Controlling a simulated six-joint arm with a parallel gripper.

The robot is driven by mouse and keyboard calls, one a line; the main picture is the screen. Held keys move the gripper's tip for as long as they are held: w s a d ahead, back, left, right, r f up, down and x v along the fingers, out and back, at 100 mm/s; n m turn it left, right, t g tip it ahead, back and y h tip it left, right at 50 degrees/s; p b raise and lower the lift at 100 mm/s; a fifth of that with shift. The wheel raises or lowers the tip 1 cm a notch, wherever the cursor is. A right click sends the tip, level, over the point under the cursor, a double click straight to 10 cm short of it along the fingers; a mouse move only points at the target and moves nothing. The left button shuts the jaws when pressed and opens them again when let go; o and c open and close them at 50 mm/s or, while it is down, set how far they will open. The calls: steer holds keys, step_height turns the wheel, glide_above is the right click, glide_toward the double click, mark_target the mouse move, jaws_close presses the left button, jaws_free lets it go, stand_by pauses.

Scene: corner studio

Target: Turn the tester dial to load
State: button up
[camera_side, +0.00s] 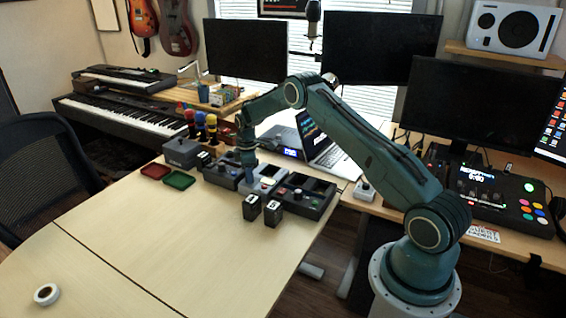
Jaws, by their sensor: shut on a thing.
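The tester (270,172), a small light-grey and blue unit with a screen, stands in a row of devices near the table's far right edge. My gripper (247,180) points down at the tester's left front side. It is shut on the tester dial, which is mostly hidden by the fingers. I cannot read which mark the dial points at.
Dark units stand left (222,173) and right (307,195) of the tester. Two black battery-like blocks (251,207) (272,212) stand in front. A red tray (155,171), a green tray (179,180) and a grey box (180,153) are leftward. The front table is clear except a roll (46,294).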

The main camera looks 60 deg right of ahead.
steer(key=shift+m, duration=0.4)
steer(key=m, duration=1.9)
steer(key=shift+d, duration=0.1)
stand_by(0.4)
steer(key=o, duration=1)
